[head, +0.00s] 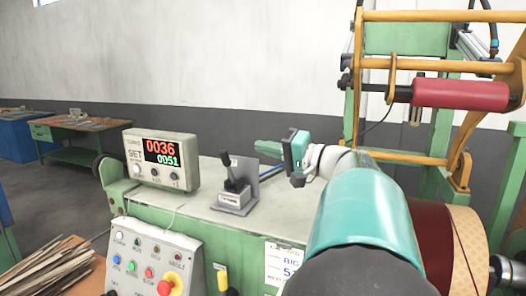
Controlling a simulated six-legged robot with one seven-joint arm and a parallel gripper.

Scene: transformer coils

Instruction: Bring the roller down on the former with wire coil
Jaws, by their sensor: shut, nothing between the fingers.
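The red roller (460,95) hangs level at the upper right on an orange frame, raised above the former. The former with wire coil (433,245) is at the lower right; its dark red winding and tan end flange (468,238) show, but my arm hides its left part. A clear gap lies between roller and coil. My gripper (258,147) is teal, shut and empty. It is left of the roller and former, above the back of the bench top, with its fingers pointing left.
A lever on a grey base (235,195) stands on the green bench near my gripper. A counter box (160,160) with red and green digits is at its left. A button panel (150,262) is in front. Wooden strips (45,275) lie lower left.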

